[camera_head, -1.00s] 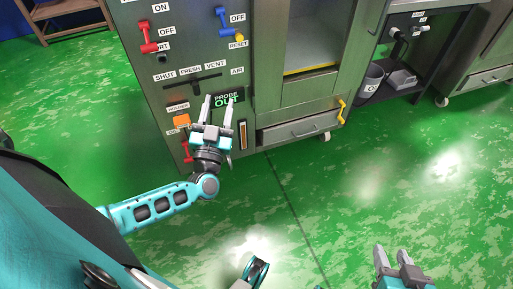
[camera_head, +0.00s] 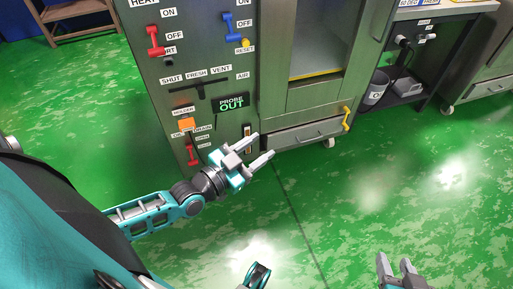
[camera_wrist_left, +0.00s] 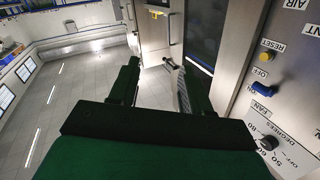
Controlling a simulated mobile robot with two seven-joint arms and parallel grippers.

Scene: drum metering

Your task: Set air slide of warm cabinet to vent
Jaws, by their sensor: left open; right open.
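The warm cabinet's grey front panel (camera_head: 150,100) stands at upper left in the head view. Its air slide (camera_head: 199,91) is a dark slot with a black tab, under the labels SHUT, FRESH and VENT. The tab seems to sit near the middle, below FRESH; its exact position is hard to tell. My left gripper (camera_head: 262,147) is open and empty, below and right of the slide, in front of the panel's lower right, pointing right. Its fingers (camera_wrist_left: 157,88) show apart in the left wrist view. My right gripper (camera_head: 394,260) is open and empty over the floor at lower right.
The green floor in front is clear.

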